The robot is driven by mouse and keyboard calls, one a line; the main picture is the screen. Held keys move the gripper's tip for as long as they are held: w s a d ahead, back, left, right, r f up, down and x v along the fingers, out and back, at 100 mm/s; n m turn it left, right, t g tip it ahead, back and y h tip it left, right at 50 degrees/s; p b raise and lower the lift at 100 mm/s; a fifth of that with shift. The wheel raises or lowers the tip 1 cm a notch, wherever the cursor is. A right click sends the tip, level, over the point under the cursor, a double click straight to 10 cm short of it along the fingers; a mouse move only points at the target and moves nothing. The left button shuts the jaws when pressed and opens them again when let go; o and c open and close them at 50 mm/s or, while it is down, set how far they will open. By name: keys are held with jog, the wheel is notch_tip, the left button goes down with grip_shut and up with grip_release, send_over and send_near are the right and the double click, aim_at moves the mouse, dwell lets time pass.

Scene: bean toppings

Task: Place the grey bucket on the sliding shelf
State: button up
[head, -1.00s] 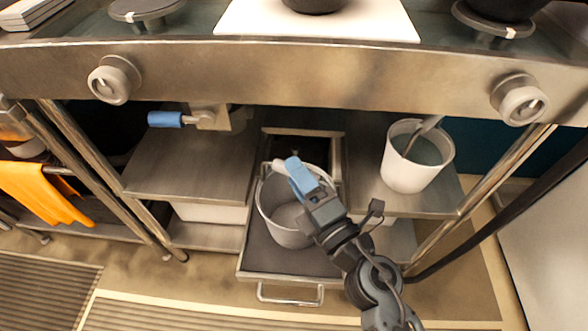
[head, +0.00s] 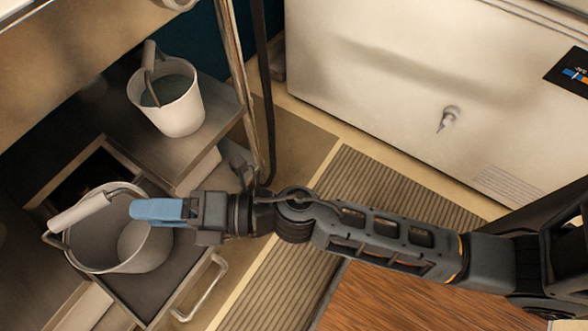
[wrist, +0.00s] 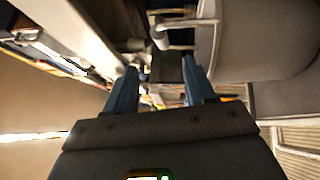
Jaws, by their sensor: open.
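The grey bucket (head: 150,246) stands upright on the pulled-out sliding shelf (head: 172,287) in the head view. Its handle, with a pale grip (head: 80,213), leans over the rim at the left. My gripper (head: 134,210) is open over the bucket's upper rim, its blue fingers pointing at the handle. In the wrist view, the two blue fingers (wrist: 160,72) are spread with nothing clearly held between them. The bucket's side (wrist: 255,45) fills the upper right there, and part of what looks like its handle (wrist: 178,24) shows beyond the fingertips.
A white bucket (head: 178,112) with liquid and an upright handle stands on the fixed shelf (head: 215,122) at the back. The sliding shelf's metal pull (head: 205,290) sticks out in front. A white chest (head: 390,90) stands at the right, with ribbed mat (head: 285,240) on the floor.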

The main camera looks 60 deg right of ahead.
jog(key=s+d+r+m+h, duration=0.1)
jog(key=s+d+m+h, duration=0.2)
jog(key=s+d+m, duration=0.2)
jog(key=s+d+r+m+h, duration=0.2)
jog(key=s+d+m+h, duration=0.2)
jog(key=s+m, duration=0.8)
jog(key=s+d+r+m+g+h, duration=0.1)
jog(key=s+d+r+m+h, duration=0.1)
jog(key=s+d+m, duration=0.5)
jog(key=s+m+h, duration=0.1)
jog(key=s+m, duration=0.1)
jog(key=shift+s+h, duration=0.4)
jog(key=shift+a+r, duration=0.1)
